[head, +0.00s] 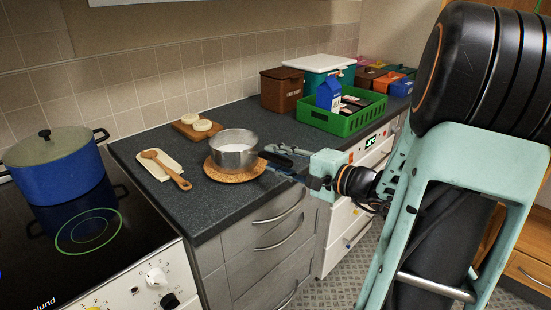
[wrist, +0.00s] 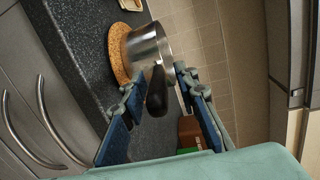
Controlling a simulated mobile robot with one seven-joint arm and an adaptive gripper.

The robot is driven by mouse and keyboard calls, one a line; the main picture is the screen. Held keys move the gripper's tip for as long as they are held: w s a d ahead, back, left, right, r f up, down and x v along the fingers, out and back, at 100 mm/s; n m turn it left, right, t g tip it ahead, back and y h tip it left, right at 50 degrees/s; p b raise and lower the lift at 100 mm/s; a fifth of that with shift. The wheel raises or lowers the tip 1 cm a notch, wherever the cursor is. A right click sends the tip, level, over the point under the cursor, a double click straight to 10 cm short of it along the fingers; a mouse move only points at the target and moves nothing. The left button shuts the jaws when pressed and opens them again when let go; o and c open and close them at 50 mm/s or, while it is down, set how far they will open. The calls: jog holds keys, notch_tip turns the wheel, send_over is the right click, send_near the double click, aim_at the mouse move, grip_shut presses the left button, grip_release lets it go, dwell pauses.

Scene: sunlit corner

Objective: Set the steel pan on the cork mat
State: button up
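The steel pan (head: 233,154) stands upright on the round cork mat (head: 226,175) on the dark counter, and appears to rest on it. Part of the mat's rim shows around the pan's base. In the wrist view the pan (wrist: 146,46) and the mat (wrist: 116,52) also show, turned sideways. The pan's black handle (wrist: 157,92) points toward my gripper (head: 276,165). In the wrist view my gripper (wrist: 156,86) has its fingers apart, one on each side of the handle, with gaps visible. The handle is partly hidden by the fingers in the head view.
A spoon rest with a wooden spoon (head: 166,170) and a wooden board (head: 197,129) lie left of the mat. A green crate (head: 340,124) stands behind my gripper on the right. A blue pot (head: 62,170) stands on the hob at the left.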

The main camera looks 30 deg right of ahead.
jog(key=v, duration=1.1)
jog(key=shift+s, duration=0.2)
jog(key=shift+r, duration=0.1)
